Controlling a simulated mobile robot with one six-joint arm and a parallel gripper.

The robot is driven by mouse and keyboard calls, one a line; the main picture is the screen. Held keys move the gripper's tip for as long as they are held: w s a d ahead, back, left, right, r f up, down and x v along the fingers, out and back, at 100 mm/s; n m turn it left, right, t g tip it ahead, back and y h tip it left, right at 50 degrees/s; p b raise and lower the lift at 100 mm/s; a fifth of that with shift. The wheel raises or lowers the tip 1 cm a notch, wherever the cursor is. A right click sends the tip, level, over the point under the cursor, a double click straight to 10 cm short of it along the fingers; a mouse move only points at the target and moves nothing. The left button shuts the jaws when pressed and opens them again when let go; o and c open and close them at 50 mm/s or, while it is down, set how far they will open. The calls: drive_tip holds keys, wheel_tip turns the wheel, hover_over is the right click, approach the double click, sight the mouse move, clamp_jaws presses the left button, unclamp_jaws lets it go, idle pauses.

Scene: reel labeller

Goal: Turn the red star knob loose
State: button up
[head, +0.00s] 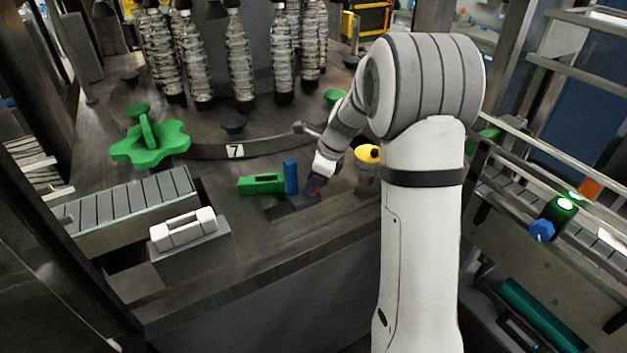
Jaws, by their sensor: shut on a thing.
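My gripper (309,190) reaches down to the machine's deck at the middle of the head view, just right of an upright blue block. It is shut on the red star knob (317,190). Only a small bit of red shows at the dark fingers. The knob's star shape and its thread are hidden by the gripper, so I cannot tell how tight it sits.
A green block (262,184) and the blue block (291,176) stand close left of my gripper. A yellow round part (368,153) is to its right. A green star wheel (150,142), a white handle (184,229) and several bottles (240,55) stand further off.

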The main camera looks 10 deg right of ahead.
drive_tip(key=shift+w+a+r+n, duration=0.1)
drive_tip(key=shift+a+r+n, duration=0.05)
drive_tip(key=shift+a+n, duration=0.25)
drive_tip(key=n, duration=0.2)
drive_tip(key=n+g, duration=0.1)
drive_tip(key=shift+n+g+y+p, duration=0.3)
drive_tip(key=shift+n+p, duration=0.05)
drive_tip(key=shift+n, duration=0.05)
drive_tip(key=n+g, duration=0.1)
drive_tip(key=n, duration=0.2)
drive_tip(key=n+g, duration=0.1)
drive_tip(key=n, duration=0.1)
drive_tip(key=shift+w+r+n+h+p, duration=0.1)
drive_tip(key=shift+w+n+h+p, duration=0.05)
drive_tip(key=shift+n+h+p, duration=0.25)
drive_tip(key=o, duration=0.9)
drive_tip(key=shift+o, duration=0.4)
drive_tip(key=shift+f, duration=0.2)
